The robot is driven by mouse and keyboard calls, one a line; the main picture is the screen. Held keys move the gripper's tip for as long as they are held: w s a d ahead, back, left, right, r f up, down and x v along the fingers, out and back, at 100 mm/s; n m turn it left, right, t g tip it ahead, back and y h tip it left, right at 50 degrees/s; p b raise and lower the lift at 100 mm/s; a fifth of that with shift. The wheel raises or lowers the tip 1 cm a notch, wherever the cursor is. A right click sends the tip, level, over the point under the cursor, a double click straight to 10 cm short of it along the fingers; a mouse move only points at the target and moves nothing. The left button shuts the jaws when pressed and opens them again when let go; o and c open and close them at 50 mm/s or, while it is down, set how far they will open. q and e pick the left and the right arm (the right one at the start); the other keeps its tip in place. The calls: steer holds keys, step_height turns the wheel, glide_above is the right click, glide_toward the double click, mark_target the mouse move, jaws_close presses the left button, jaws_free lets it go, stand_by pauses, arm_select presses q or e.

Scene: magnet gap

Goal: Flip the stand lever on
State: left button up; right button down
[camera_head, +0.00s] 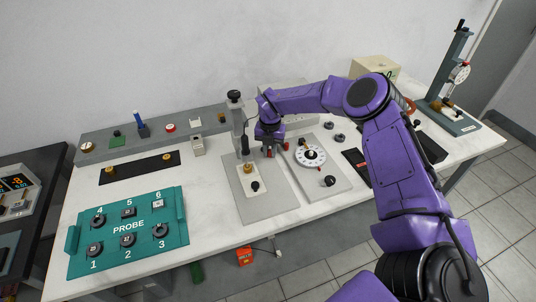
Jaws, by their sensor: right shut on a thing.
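My right gripper (270,151) points down just right of a grey upright post (238,112) with a black knob on top. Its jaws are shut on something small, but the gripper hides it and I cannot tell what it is. The post stands on a grey plate (272,207) that also carries a black-topped pin, a brass piece and a black knob (255,186). Another stand (449,66), with a dark column and a round dial gauge (459,75), is at the far right back. I cannot clearly make out a stand lever. My left gripper is out of view.
A teal PROBE panel (128,267) with numbered knobs lies at the front left. A plate with a white dial (311,156) is right of the gripper. A grey rail (100,143) with buttons runs along the back. Bare white tabletop (212,205) lies between panel and plate.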

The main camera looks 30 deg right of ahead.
steer(key=n+b, duration=0.1)
steer(key=d+n+b, duration=0.1)
steer(key=n, duration=0.1)
steer(key=shift+w+d+f+b, duration=0.15)
steer(key=shift+d+b, duration=0.05)
steer(key=shift+b, duration=0.1)
steer(key=shift+w+d+n+b, duration=0.2)
steer(key=shift+d+n+b, duration=0.2)
steer(key=shift+n, duration=0.65)
steer(key=shift+w+d+n+b, duration=0.15)
steer(key=shift+d+n+b, duration=0.2)
steer(key=shift+n, duration=0.7)
steer(key=shift+r, duration=0.2)
steer(key=c, duration=1.1)
jaws_free()
steer(key=shift+a, duration=0.1)
